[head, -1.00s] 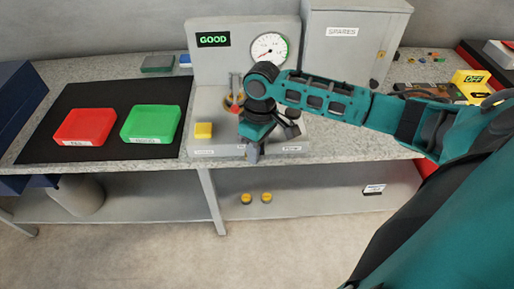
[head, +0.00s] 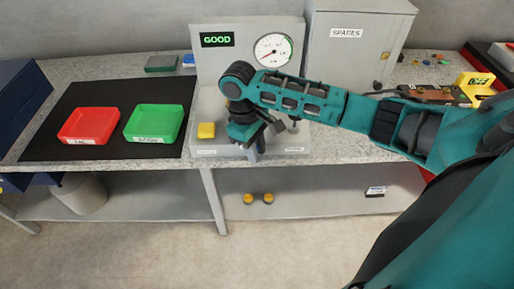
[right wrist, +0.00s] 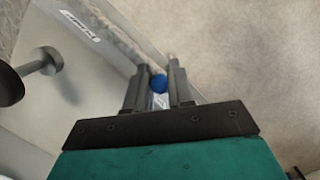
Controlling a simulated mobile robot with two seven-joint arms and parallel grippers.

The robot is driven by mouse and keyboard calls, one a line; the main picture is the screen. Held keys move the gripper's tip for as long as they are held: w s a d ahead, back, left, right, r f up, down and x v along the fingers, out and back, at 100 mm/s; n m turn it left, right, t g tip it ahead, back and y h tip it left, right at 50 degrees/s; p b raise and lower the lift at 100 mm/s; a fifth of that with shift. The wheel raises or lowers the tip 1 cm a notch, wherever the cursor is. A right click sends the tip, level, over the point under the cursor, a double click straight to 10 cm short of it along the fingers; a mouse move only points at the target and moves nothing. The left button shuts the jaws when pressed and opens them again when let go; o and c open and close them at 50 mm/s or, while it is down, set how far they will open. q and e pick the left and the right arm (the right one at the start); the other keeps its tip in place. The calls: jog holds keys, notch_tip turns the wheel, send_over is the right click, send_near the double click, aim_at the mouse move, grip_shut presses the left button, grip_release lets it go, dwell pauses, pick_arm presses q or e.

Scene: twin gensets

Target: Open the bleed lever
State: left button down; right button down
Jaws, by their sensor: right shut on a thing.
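My right gripper (head: 256,150) is low at the front edge of the grey test stand (head: 205,104), below the gauge (head: 272,50). In the right wrist view its two fingers (right wrist: 156,88) stand on either side of a round blue knob (right wrist: 158,83) and are shut on it. The knob is probably the end of the bleed lever; its arm cannot be made out. In the head view my wrist hides the knob and the middle of the stand. My left gripper is not in view.
The stand carries a yellow block (head: 206,130) and a display reading GOOD (head: 217,39). A red tray (head: 88,126) and a green tray (head: 154,123) lie on a black mat at left. A dark round knob (right wrist: 10,84) is left of the fingers in the wrist view.

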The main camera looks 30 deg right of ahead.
jog(key=c, duration=1.3)
grip_release()
jog(key=r, duration=0.4)
jog(key=w+r, duration=0.1)
jog(key=r, duration=0.3)
jog(key=w+a+r, duration=0.1)
jog(key=r, duration=0.3)
jog(key=shift+a+r, duration=0.1)
jog(key=shift+r, duration=0.3)
jog(key=s+a+f+t+y, duration=0.2)
jog(key=a+f+t+y, duration=0.4)
jog(key=a+f, duration=0.95)
jog(key=s+d+f+t+h, duration=0.1)
jog(key=s+d+f+t, duration=0.1)
jog(key=s+d, duration=0.1)
jog(key=s+d+f+m+t+h, duration=0.1)
jog(key=s+d+f+t, duration=0.1)
jog(key=s+d, duration=0.1)
jog(key=s+d+f+m+t, duration=0.1)
jog(key=s+d+f+t, duration=0.1)
jog(key=s, duration=0.3)
jog(key=shift+s+d+f+t+h, duration=0.1)
jog(key=shift+s+d+t+h, duration=0.15)
jog(key=shift+d+h, duration=0.2)
